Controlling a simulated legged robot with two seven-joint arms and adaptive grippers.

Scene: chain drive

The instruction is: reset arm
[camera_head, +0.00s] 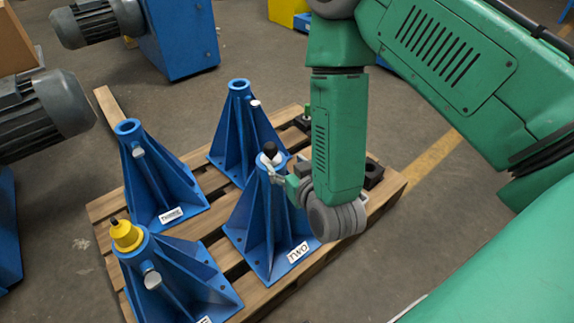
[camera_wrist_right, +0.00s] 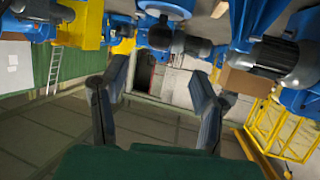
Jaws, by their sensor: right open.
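My right arm (camera_head: 338,130) reaches down from the upper right, and its wrist hangs beside the blue stand labelled TWO (camera_head: 262,225). My right gripper (camera_head: 280,174) is small and partly hidden by the wrist, close to the top of that stand; I cannot tell whether it touches it. In the right wrist view its two fingers (camera_wrist_right: 160,75) are spread wide with nothing between them. A black-topped piece (camera_head: 270,150) sits on top of the TWO stand. My left gripper is not in view.
More blue stands stand on a wooden pallet (camera_head: 398,188): back left (camera_head: 150,180), back middle (camera_head: 240,130) and front left (camera_head: 175,282), which bears a yellow cone-shaped piece (camera_head: 126,236). Grey motors (camera_head: 45,112) crowd the left edge. Floor is clear right of the pallet.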

